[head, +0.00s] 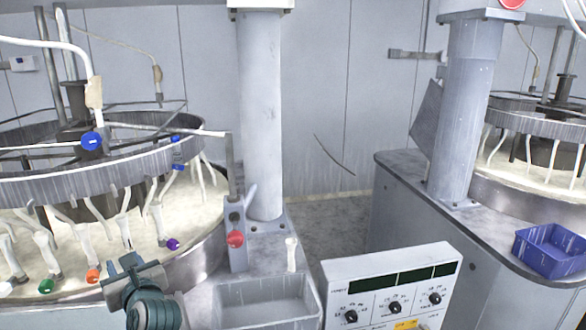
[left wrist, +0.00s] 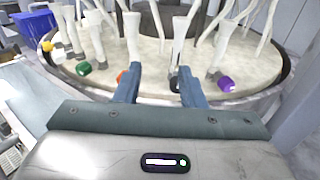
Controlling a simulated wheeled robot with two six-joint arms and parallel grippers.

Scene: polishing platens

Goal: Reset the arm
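My left arm (head: 146,296) comes in at the bottom left of the head view, in front of the near polishing platen (head: 205,262). In the left wrist view my left gripper (left wrist: 158,74) has its two blue fingers apart, with nothing held between them. Beyond the fingers stand white posts with coloured ends on the platen: green (left wrist: 83,68), orange (left wrist: 121,77) and purple (left wrist: 225,84). A dark end (left wrist: 174,80) shows between the fingertips; I cannot tell its distance from them. My right gripper is not in view.
A metal basin (head: 268,300) and a control panel (head: 392,292) are at the front. A grey column (head: 262,120) rises behind the basin. A blue bin (head: 549,250) sits on the right machine's ledge. A red button (head: 235,239) stands beside the platen.

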